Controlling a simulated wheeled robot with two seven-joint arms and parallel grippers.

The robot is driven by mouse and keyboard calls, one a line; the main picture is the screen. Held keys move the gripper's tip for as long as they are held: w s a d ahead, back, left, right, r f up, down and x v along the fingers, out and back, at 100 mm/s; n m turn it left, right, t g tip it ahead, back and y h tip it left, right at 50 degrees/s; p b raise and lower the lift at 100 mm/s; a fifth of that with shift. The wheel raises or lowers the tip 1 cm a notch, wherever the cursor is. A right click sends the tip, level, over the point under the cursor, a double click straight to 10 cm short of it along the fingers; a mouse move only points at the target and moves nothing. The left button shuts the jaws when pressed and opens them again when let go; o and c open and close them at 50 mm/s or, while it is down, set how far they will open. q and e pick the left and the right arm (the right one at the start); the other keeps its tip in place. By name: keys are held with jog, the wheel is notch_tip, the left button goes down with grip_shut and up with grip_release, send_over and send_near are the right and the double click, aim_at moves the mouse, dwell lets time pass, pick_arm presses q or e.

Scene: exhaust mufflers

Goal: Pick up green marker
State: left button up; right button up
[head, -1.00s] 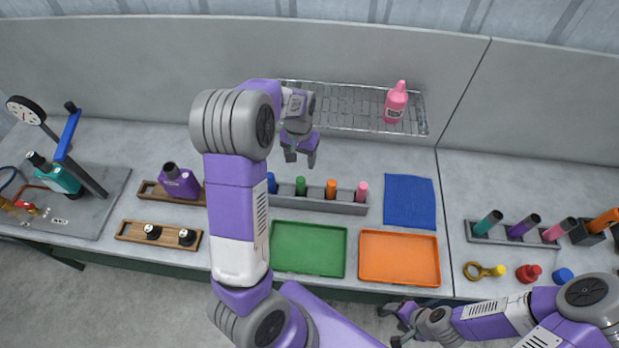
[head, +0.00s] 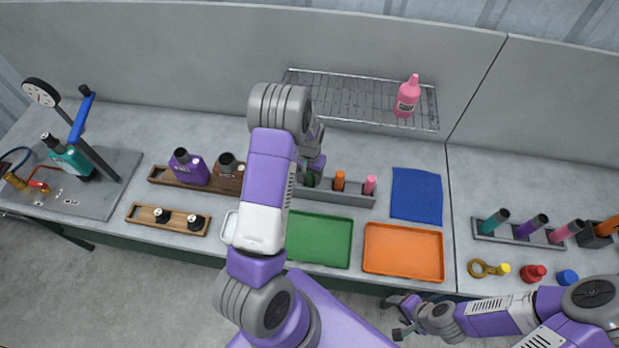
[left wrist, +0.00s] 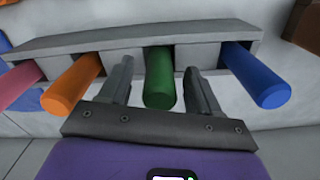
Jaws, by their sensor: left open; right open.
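The green marker (left wrist: 159,80) stands in the grey holder (left wrist: 130,48) between an orange marker (left wrist: 73,84) and a blue marker (left wrist: 256,75) in the left wrist view. My left gripper (left wrist: 160,85) is open, with one finger on each side of the green marker and visible gaps. In the head view the green marker (head: 310,179) shows only in part beside my left gripper (head: 313,170), and the blue marker is hidden behind my arm. My right gripper (head: 400,315) is open and empty in front of the table's edge.
A pink marker (head: 370,185) is in the same holder. A green tray (head: 320,240) and an orange tray (head: 403,252) lie in front of it. A blue cloth (head: 416,196) lies to the right. A wire rack (head: 345,97) with a pink bottle (head: 408,96) is behind.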

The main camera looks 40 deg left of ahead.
pick_arm(q)
jog(key=shift+f, duration=0.5)
jog(key=c, duration=1.1)
